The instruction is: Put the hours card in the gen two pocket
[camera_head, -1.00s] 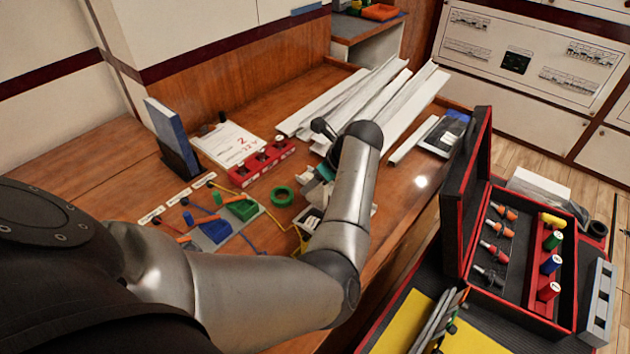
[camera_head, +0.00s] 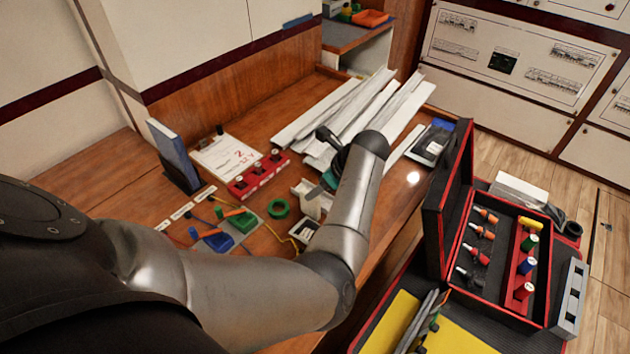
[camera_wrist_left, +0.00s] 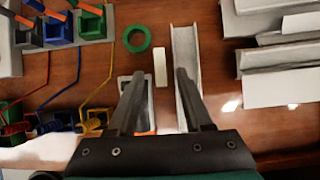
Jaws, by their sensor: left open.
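My left gripper (camera_wrist_left: 160,74) is open and points down at the wooden bench, with nothing held between its fingers. In the wrist view a small plain white strip (camera_wrist_left: 160,67) lies between and just beyond the fingertips; I cannot tell whether it is the hours card. A white channel piece (camera_wrist_left: 186,50) lies by the right finger. A small pale tray (camera_wrist_left: 126,88) is partly hidden behind the left finger. In the head view a white sheet with a red 2 (camera_head: 228,155) lies on the bench. I cannot make out any pocket marked gen two. My right gripper is out of view.
A green ring (camera_head: 279,208) lies near my gripper. Coloured blocks with wires (camera_head: 222,235), a red holder (camera_head: 258,176) and a blue binder (camera_head: 170,148) stand to the left. Long white trunking (camera_head: 340,110) fills the back. An open toolbox (camera_head: 500,262) is right.

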